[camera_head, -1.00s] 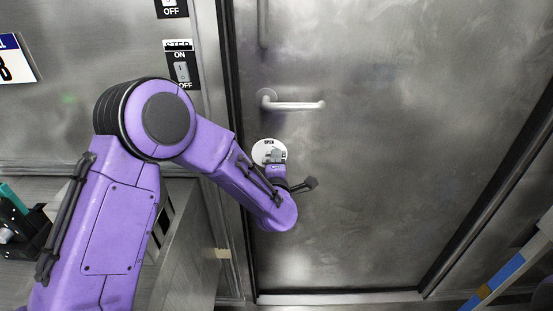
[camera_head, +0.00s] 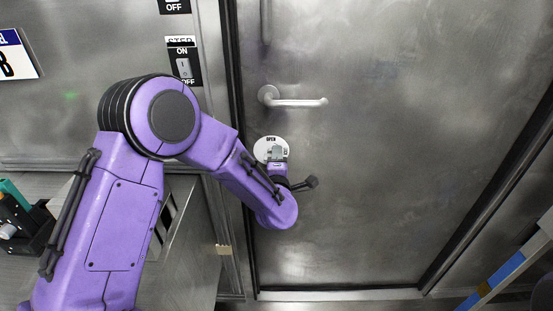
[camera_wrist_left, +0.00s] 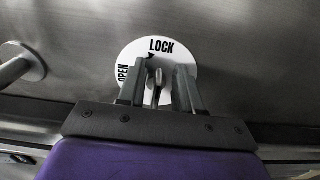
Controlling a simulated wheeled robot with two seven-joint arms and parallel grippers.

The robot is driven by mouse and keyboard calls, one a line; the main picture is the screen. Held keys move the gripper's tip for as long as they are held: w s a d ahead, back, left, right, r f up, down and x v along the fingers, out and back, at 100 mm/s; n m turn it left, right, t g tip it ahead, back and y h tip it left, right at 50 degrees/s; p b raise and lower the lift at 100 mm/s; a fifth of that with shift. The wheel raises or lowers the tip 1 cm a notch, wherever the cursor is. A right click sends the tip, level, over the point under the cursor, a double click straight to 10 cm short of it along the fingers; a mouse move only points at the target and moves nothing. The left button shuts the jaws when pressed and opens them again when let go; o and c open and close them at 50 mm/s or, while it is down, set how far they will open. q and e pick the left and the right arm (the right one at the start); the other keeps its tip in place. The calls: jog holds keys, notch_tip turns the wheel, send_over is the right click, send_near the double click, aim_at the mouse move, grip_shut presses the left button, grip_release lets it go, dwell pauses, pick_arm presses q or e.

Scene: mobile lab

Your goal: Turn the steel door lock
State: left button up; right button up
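The steel door (camera_head: 370,150) fills the middle and right of the head view. Its lock is a round white plate (camera_head: 259,148) below the handle, marked OPEN and LOCK. In the left wrist view the plate (camera_wrist_left: 185,50) shows LOCK at the top and OPEN at the left. A small metal knob (camera_wrist_left: 158,84) stands out from it. My left gripper (camera_head: 278,153) is at the plate. In the wrist view its two fingers (camera_wrist_left: 160,82) stand on either side of the knob, with gaps visible, so it looks open around it. My right gripper is not in view.
A lever handle (camera_head: 298,102) sticks out just above the lock. A switch panel (camera_head: 184,66) is on the wall left of the door frame. A dark object with a teal part (camera_head: 14,194) lies at the far left. The door's right side is clear.

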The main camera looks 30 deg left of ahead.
pick_arm(q)
jog(key=v, duration=1)
jog(key=shift+s+b, duration=0.25)
jog(key=shift+b, duration=0.2)
